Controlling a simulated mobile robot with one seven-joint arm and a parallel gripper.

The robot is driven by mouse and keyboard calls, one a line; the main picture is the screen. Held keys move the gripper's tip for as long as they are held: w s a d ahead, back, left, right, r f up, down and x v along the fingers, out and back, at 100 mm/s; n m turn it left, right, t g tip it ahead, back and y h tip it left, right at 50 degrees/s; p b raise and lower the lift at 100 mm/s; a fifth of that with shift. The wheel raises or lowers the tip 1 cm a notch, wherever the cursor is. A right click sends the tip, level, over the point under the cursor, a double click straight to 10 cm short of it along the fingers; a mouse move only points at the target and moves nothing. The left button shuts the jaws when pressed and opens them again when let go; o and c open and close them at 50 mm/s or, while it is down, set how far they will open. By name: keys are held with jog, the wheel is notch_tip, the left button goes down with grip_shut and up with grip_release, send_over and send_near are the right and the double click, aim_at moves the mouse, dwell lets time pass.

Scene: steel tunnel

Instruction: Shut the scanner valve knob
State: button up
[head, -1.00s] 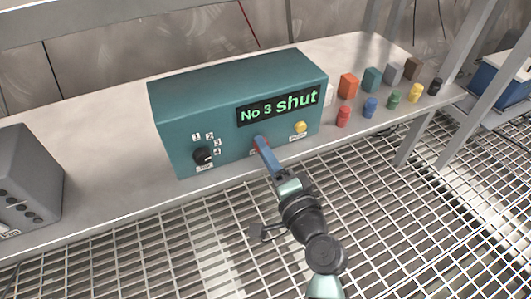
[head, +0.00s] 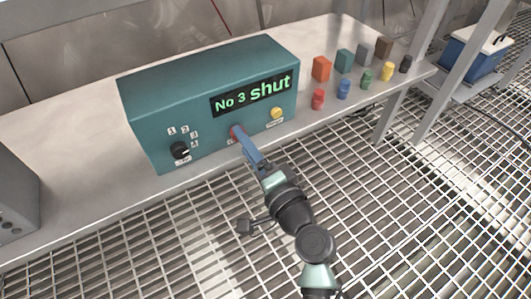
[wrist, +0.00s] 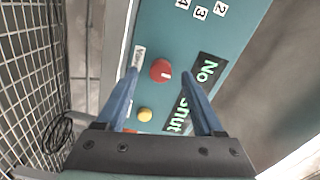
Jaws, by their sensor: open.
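The scanner is a teal box (head: 150,110) on the bench, and its display (head: 250,95) reads "No 3 shut". A round red knob (wrist: 161,70) with a pale mark sits low on its front face. In the head view the red knob (head: 236,131) is partly hidden by a blue finger. My gripper (wrist: 159,76) is open and empty, facing the panel. In the wrist view the red knob appears between the fingertips; I cannot tell how far in front of it they are. A black selector knob (head: 180,150) with numbers 1 to 4 is at the left, a yellow button (head: 277,113) at the right.
Several coloured blocks and small cylinders, such as a red cylinder (head: 318,99), stand on the bench right of the box. A grey box (head: 15,200) is at the left. A blue cooler (head: 474,55) stands behind posts. Open grating floor lies in front.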

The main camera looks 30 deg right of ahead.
jog(key=s+p, duration=0.2)
jog(key=s, duration=0.9)
jog(key=shift+s+d, duration=0.2)
jog(key=shift+s, duration=0.05)
